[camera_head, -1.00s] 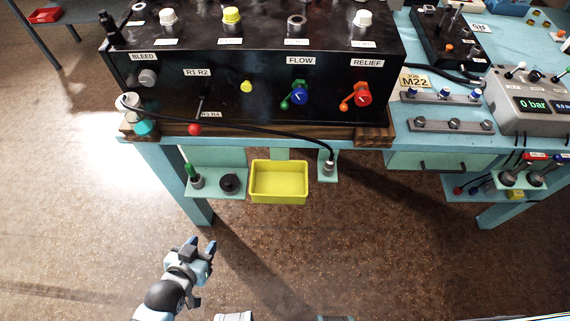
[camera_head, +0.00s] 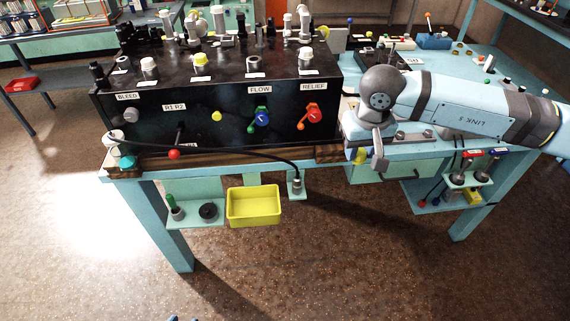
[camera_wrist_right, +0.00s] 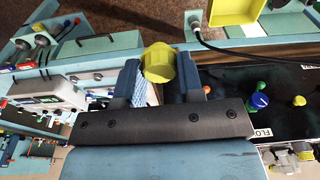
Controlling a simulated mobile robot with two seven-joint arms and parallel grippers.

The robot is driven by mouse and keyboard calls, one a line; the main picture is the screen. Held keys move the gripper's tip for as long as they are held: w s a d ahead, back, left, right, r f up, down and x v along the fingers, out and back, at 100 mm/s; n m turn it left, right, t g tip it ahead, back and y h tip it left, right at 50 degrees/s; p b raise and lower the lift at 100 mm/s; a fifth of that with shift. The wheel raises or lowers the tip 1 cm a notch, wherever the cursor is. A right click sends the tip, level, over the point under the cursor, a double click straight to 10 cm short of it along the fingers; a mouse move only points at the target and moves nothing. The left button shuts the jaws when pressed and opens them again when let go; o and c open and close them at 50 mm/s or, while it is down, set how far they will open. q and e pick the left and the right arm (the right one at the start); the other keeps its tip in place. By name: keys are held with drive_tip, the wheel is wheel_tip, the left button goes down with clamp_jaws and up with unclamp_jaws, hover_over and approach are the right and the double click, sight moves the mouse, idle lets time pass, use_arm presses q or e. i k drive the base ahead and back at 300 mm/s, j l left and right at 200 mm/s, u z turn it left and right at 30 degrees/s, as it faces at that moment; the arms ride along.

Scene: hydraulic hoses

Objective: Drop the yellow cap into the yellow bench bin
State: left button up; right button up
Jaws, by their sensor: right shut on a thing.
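The yellow cap (camera_wrist_right: 159,62) is between the two fingers of my right gripper (camera_wrist_right: 161,80), which is shut on it. In the head view the yellow cap (camera_head: 360,156) shows at the end of my right gripper (camera_head: 367,150), in front of the bench edge. The yellow bench bin (camera_head: 254,219) hangs at the bench front, to the left of and lower than the gripper. Part of the bin also shows at the top of the right wrist view (camera_wrist_right: 233,12). Only the tips of my left gripper (camera_head: 183,319) show at the bottom edge; its opening is unclear.
The black hydraulic panel (camera_head: 215,115) stands on the bench behind the bin. A black hose (camera_head: 235,154) runs across its front to a fitting (camera_head: 296,185) right of the bin. A small shelf (camera_head: 196,220) with a green-handled tool is left of the bin.

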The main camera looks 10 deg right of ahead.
sight(260, 210)
drive_tip(key=j+z, duration=0.3)
drive_tip(key=j, duration=2.25)
